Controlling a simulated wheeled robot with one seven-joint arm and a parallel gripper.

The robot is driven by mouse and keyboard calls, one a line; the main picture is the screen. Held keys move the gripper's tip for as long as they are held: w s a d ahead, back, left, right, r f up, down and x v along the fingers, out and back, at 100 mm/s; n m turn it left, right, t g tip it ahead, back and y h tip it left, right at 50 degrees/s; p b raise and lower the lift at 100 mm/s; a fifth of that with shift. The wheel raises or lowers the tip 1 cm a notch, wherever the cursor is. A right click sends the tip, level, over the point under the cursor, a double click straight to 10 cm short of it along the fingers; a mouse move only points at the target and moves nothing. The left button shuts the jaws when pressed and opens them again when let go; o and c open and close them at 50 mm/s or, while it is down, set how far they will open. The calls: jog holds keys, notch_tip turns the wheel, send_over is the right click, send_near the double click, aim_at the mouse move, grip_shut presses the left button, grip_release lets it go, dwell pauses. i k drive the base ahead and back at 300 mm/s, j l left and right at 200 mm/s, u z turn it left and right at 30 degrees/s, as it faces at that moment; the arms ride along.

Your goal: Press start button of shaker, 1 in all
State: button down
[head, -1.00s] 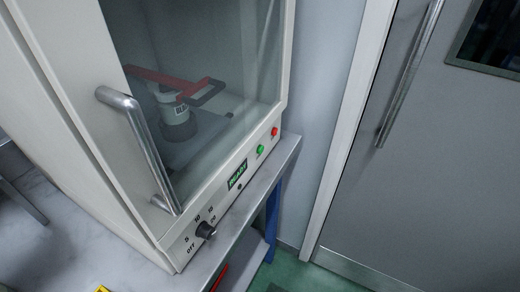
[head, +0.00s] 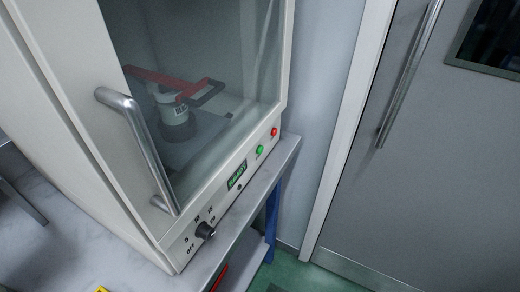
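The shaker (head: 90,150) is a pale cabinet on a bench, with its glass door shut and a metal handle (head: 140,150) on the left. Its lower front panel carries a green button (head: 260,150) and a red button (head: 274,132) at the right end. Left of them are a small display with green letters (head: 237,175) and a black dial (head: 205,231) with marks from OFF to 20. Behind the glass, a labelled container (head: 172,112) sits under a red and black clamp (head: 180,85). My gripper is not in view.
The shaker stands near the right edge of a grey benchtop (head: 60,250) with a blue leg (head: 272,215). A grey door (head: 430,160) with a long handle (head: 410,75) is at the right. Green floor shows between bench and door.

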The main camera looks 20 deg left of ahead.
aim_at(259, 151)
jog(key=l+u, duration=0.35)
jog(key=i+l+u, duration=0.1)
jog(key=u, duration=0.25)
jog(key=l+u, duration=0.35)
